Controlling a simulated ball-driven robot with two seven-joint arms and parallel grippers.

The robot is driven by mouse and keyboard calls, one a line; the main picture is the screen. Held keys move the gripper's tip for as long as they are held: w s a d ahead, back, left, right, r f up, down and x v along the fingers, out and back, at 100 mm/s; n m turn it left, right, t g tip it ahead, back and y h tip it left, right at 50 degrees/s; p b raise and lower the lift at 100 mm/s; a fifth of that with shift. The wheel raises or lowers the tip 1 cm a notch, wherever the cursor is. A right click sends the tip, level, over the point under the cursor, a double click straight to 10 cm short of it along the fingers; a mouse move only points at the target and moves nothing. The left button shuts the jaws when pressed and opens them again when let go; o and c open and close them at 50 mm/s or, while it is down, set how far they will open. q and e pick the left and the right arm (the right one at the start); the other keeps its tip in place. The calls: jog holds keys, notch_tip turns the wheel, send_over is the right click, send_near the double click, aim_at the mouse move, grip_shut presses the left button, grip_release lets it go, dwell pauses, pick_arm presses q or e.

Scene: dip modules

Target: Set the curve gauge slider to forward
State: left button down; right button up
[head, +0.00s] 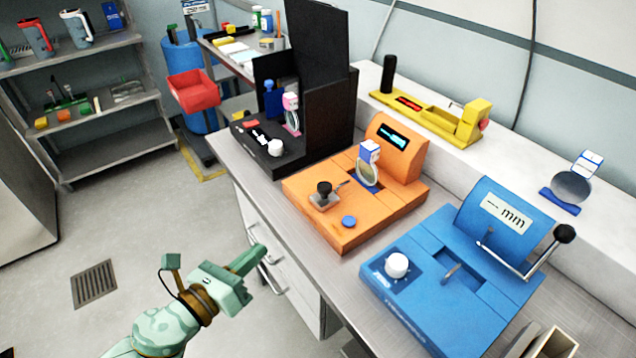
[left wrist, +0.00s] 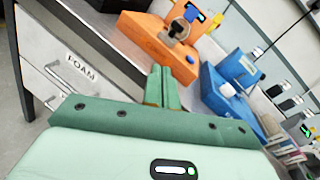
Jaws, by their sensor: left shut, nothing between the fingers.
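An orange device (head: 335,225) with a sloped display sits mid-bench; no label in view names it as the curve gauge. A black knob (head: 324,188) stands on a metal plate at its front left, looking like a slider. A round lens with a tag (head: 367,168) stands upright behind the knob. A blue button (head: 348,221) is at its front. The orange device also shows in the left wrist view (left wrist: 150,35). My left gripper (head: 262,250) is shut and empty, in front of the bench drawers, left of and below the device, apart from it. It also shows in the left wrist view (left wrist: 161,72). My right gripper is out of view.
A blue device (head: 420,310) marked "mm", with a white knob and a lever arm, is to the right. A black machine (head: 262,155) stands to the left. A yellow device (head: 425,115) is on the back ledge.

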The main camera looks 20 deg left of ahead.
pick_arm(q)
notch_tip(320, 180, up, 3)
jog(key=d+m+h, duration=0.1)
jog(key=m, duration=0.2)
jog(key=m+p, duration=0.2)
send_near(320, 192)
jog(key=x, duration=0.6)
jog(key=shift+w+d+f, duration=0.1)
jog(key=shift+w+d, duration=0.1)
jog(key=shift+w, duration=0.2)
